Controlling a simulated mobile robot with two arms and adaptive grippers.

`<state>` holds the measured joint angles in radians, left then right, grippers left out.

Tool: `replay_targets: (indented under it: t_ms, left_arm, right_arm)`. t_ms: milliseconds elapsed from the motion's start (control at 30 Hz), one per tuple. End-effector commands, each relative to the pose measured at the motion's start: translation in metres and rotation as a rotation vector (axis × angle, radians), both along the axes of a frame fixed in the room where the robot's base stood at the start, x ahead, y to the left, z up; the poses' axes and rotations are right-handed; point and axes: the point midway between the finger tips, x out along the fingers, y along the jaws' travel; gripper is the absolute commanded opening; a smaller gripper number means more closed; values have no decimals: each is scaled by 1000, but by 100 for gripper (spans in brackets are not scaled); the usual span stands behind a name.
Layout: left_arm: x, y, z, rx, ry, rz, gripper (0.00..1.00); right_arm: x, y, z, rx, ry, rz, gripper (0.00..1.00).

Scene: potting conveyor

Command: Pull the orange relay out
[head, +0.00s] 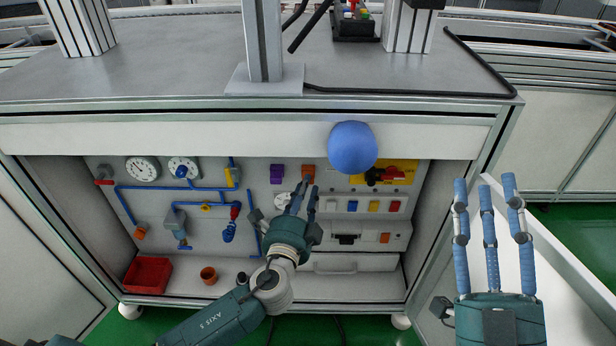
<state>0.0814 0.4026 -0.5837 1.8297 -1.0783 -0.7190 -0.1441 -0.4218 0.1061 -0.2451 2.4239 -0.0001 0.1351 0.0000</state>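An orange relay (308,172) sits on the grey back panel inside the open cabinet, to the right of a purple block (277,174). My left gripper (304,190) reaches into the cabinet with its fingertips just below the relay. The fingers partly cover the relay's lower edge; I cannot tell whether they touch it or how far apart they are. My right gripper (487,190) is outside the cabinet at the right, with its fingers extended and apart, empty.
A blue ball-like shape (352,148) overlaps the cabinet's upper edge. Several coloured switches (374,206) and a yellow-red switch (396,172) are right of the relay. Gauges (142,169) and blue pipes are left. A red bin (147,275) and an orange cup (208,275) stand on the cabinet floor.

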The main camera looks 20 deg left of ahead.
Motion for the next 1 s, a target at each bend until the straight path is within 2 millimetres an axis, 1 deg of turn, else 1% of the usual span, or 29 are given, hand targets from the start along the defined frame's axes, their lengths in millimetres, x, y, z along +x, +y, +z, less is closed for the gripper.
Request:
replay_targets:
  t_ms: [33, 467, 1000]
  left_arm:
    - [1, 1, 2, 0, -5, 1, 0]
    - [0, 1, 5, 2, -9, 2, 0]
    - [-17, -5, 4, 1, -7, 0, 0]
  right_arm:
    - [0, 0, 0, 0, 0, 0, 40]
    - [0, 0, 0, -1, 2, 0, 40]
    - [3, 0, -3, -5, 17, -1, 40]
